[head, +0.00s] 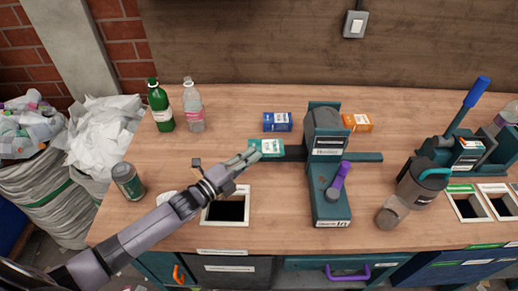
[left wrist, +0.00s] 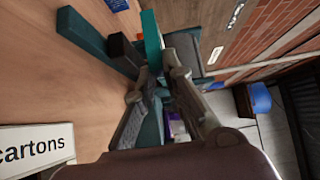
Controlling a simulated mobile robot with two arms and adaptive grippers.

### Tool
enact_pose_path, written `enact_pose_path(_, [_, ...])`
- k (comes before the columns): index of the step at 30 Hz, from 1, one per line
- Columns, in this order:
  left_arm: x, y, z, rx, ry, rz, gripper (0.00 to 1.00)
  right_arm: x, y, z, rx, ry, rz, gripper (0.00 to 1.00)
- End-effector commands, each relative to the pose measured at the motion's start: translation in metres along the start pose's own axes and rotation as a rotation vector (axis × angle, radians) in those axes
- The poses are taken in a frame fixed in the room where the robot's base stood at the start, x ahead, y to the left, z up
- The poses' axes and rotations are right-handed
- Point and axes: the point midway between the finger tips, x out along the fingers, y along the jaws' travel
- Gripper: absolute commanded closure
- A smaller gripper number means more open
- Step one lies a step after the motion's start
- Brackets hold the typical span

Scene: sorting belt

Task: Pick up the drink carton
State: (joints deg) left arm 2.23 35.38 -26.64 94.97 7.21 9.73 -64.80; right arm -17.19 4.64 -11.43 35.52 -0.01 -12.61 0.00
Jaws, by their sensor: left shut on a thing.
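The drink carton, a small teal box with a white label (head: 270,148), is at the middle of the table in the head view, by the left end of a dark bar of the press-like device. My left gripper (head: 247,158) reaches it from the left and is shut on its near end. In the left wrist view the teal carton (left wrist: 152,38) stands out between the fingertips (left wrist: 156,84). I cannot tell whether the carton touches the table. My right gripper is not in view.
The dark device (head: 325,165) with a purple handle stands just right of the carton. A blue box (head: 278,121) and an orange box (head: 357,122) lie behind. A green bottle (head: 160,106), a clear bottle (head: 193,107) and a can (head: 128,181) stand left. A framed opening (head: 226,222) is in front.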

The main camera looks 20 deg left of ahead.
Motion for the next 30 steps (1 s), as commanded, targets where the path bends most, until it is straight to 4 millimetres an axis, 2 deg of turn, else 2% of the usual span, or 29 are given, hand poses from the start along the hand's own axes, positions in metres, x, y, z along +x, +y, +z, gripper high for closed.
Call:
enact_pose_path(1, [-0.009,-0.006,0.0,-0.002,0.0,0.003,1.0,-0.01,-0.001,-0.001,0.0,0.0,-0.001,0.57])
enact_pose_path(16, [-0.076,-0.029,0.0,-0.001,0.0,0.002,1.0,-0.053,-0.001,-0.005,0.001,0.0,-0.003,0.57])
enact_pose_path(20, [-0.083,-0.03,0.0,0.0,0.0,0.001,1.0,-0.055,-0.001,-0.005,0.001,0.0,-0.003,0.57])
enact_pose_path(27, [-0.083,-0.029,0.0,0.0,0.0,0.0,1.0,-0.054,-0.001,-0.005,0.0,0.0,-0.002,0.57])
enact_pose_path(30, [-0.083,-0.03,-0.006,-0.003,0.0,-0.001,1.0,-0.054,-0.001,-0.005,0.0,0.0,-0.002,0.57])
